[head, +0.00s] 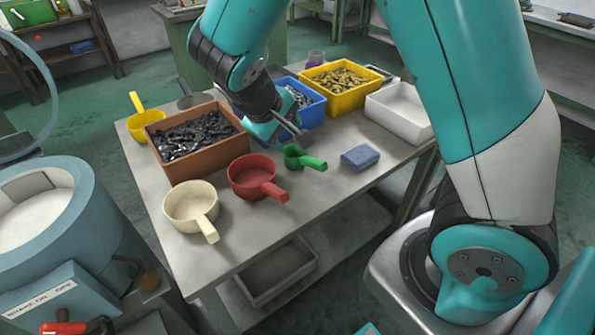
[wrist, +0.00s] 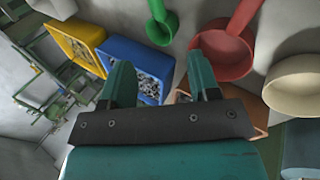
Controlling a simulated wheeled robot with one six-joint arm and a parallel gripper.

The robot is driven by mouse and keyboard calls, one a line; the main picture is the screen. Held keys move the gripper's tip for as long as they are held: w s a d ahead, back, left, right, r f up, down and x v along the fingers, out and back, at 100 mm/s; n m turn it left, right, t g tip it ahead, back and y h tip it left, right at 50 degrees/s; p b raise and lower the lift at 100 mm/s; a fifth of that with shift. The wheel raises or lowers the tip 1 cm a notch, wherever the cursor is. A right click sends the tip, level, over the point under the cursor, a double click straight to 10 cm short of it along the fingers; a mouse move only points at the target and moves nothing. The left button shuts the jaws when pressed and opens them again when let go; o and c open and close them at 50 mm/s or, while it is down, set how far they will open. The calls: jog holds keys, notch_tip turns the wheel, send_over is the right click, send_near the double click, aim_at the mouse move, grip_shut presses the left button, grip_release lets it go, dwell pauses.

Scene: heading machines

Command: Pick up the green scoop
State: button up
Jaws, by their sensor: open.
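The green scoop (head: 303,158) is a small cup with a short handle pointing right, lying on the table between the red scoop (head: 257,178) and the blue sponge-like block (head: 360,157). In the wrist view the green scoop (wrist: 160,24) is at the top, beyond the fingertips, its handle running up out of the frame. My gripper (head: 299,134) is above the table just behind the green scoop in the head view. In the wrist view my gripper (wrist: 160,80) has its two fingers apart with nothing held between them. The green scoop is apart from the fingers.
A cream scoop (head: 193,207) and a yellow scoop (head: 146,122) also lie on the table (head: 240,238). A brown bin (head: 172,170), blue bin (head: 313,113), yellow bin (head: 348,98) and white bin (head: 400,118) stand around my gripper. Clear tabletop lies in front of the green scoop.

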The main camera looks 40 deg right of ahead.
aim_at(309, 160)
jog(key=x, duration=1.2)
jog(key=shift+w+d+r, duration=0.1)
jog(key=shift+d+r, duration=0.05)
jog(key=shift+p+x, duration=0.7)
jog(key=shift+x, duration=2)
jog(key=shift+s+d+r, duration=0.1)
jog(key=shift+s+d, duration=0.05)
jog(key=shift+s, duration=0.05)
grip_shut()
notch_tip(309, 160, up, 20)
